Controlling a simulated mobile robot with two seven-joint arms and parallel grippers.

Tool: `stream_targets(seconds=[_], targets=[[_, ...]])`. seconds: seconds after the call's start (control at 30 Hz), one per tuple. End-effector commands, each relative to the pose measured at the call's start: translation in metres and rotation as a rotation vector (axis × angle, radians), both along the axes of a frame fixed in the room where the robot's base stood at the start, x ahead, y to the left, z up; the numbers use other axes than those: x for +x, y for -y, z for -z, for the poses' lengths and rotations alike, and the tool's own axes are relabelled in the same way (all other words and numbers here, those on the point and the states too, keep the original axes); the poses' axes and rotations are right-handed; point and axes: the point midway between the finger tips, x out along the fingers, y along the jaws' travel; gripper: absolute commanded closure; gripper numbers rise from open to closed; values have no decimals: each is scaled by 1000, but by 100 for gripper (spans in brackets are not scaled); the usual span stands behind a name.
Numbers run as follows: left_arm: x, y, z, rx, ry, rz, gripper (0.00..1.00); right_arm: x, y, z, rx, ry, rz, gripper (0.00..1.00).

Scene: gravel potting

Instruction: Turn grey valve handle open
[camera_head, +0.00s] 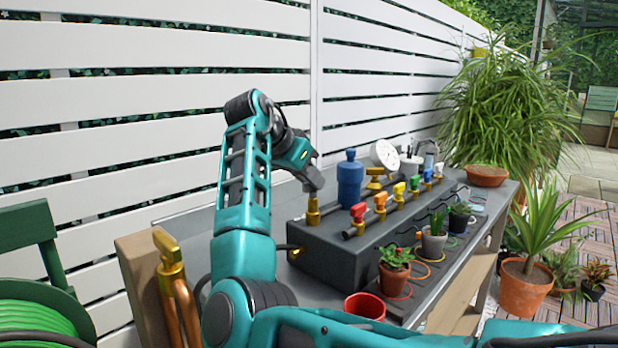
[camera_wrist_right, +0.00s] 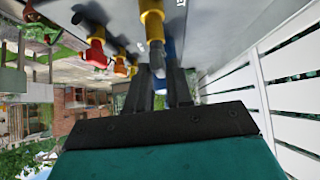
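The brass valve body (camera_head: 313,212) stands on the left end of the dark grey manifold box (camera_head: 340,250). It shows as a yellow fitting (camera_wrist_right: 152,22) in the wrist view. The grey handle (camera_wrist_right: 157,58) points from it towards my right gripper (camera_wrist_right: 157,84). The dark fingers stand apart on either side of the handle's end, with a gap visible between them. In the head view my right gripper (camera_head: 314,178) is right above the brass body, and I cannot tell the handle from the fingers there. My left gripper is not in view.
A blue cylinder (camera_head: 350,180) stands close right of the valve. Several coloured valves, including a red one (camera_head: 358,212), line the box. Potted plants and a red pot (camera_head: 365,306) stand in front. A white slatted fence (camera_head: 150,100) runs behind.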

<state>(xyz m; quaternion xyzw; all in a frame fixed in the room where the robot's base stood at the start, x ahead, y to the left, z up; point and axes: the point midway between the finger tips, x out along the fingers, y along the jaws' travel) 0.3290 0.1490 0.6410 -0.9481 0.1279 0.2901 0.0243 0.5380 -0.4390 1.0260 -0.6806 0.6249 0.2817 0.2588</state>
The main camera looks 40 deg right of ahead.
Motion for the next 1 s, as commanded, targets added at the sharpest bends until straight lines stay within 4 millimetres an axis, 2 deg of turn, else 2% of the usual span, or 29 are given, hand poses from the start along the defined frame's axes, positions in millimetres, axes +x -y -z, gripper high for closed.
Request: stream_targets(seconds=[0.03,0.2,0.67,0.87,1.0], targets=[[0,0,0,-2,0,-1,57,0,0,0,0,0,0,85],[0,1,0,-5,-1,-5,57,0,0,0,1,-1,1,100],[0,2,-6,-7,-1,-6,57,-1,0,0,3,-1,-35,100],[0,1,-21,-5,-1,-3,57,-3,0,-2,4,-2,-138,100],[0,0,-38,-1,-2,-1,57,-4,0,-3,6,-4,-250,100]])
